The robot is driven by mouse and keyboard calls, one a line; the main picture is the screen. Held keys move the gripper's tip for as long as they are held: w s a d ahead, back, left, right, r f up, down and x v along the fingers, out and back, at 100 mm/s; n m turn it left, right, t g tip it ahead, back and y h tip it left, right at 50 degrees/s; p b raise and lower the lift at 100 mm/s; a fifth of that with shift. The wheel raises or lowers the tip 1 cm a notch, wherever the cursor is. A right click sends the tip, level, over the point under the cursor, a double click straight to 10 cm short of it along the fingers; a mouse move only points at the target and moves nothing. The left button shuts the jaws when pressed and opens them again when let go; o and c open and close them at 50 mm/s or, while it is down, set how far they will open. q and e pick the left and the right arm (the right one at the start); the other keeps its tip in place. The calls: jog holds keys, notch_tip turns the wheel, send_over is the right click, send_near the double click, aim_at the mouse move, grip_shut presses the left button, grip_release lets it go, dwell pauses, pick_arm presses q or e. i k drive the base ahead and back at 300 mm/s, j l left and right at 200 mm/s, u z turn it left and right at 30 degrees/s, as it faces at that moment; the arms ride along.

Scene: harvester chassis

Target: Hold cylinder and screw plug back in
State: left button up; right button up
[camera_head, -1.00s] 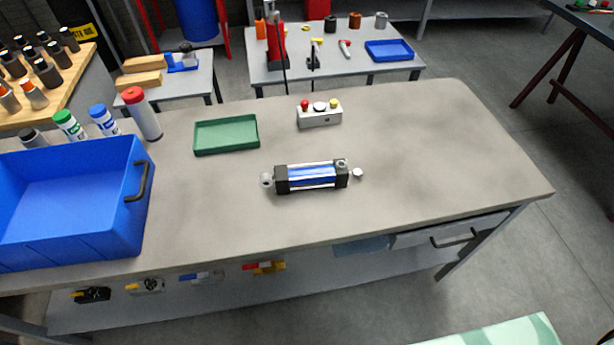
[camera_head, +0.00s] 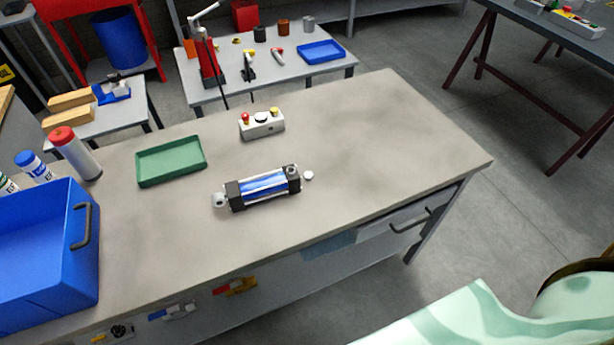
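The cylinder (camera_head: 264,187) lies on its side on the grey workbench (camera_head: 350,140). It has a blue barrel, black end blocks and a silver rod eye at its left end. A small whitish round piece (camera_head: 308,175), possibly the plug, is at the cylinder's right end; I cannot tell whether it touches the cylinder. Neither gripper is in view, and nothing is holding the cylinder.
A green tray (camera_head: 171,161) and a button box (camera_head: 262,124) stand behind the cylinder. A blue bin (camera_head: 45,255) and a red-capped bottle (camera_head: 75,153) are at the left. The bench's right part is clear. An open drawer front (camera_head: 410,222) shows below the bench edge.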

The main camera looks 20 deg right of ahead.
aim_at(290, 179)
jog(key=u, duration=0.5)
jog(key=k+l+u, duration=0.1)
jog(key=l+u, duration=0.25)
jog(key=k+l+u, duration=0.15)
jog(key=u, duration=0.2)
jog(key=k+l+u, duration=0.15)
jog(key=u, duration=0.2)
jog(key=k+l+u, duration=0.2)
jog(key=k+l, duration=0.6)
